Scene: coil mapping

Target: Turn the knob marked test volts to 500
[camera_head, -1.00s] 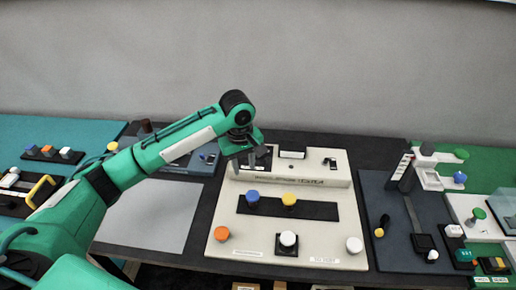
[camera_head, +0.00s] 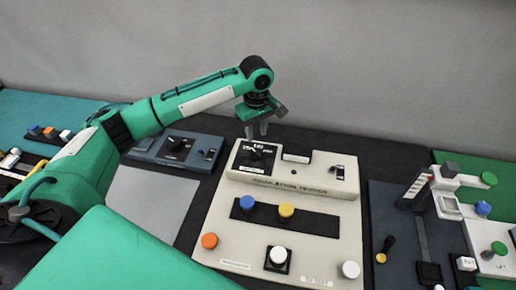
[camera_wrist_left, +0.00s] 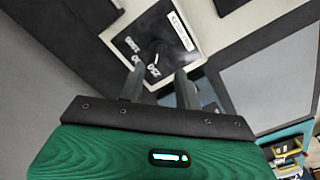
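The tester (camera_head: 235,220) is a cream box with a raised rear part. A black dial (camera_head: 257,154) with white markings sits on the left of that raised part; I take it as the test volts knob. The wrist view shows the dial (camera_wrist_left: 153,42) upside down, with white numbers that I cannot all read and a small pale pointer mark. The knob's exact setting is unclear. My left gripper (camera_head: 257,130) hangs just above and behind the dial, open and empty. In the wrist view its fingers (camera_wrist_left: 157,82) are apart, in front of the dial's edge. My right gripper is out of view.
A dark blue box with a dial (camera_head: 177,143) is to the left. A dark panel with a lever (camera_head: 388,243) is to the right.

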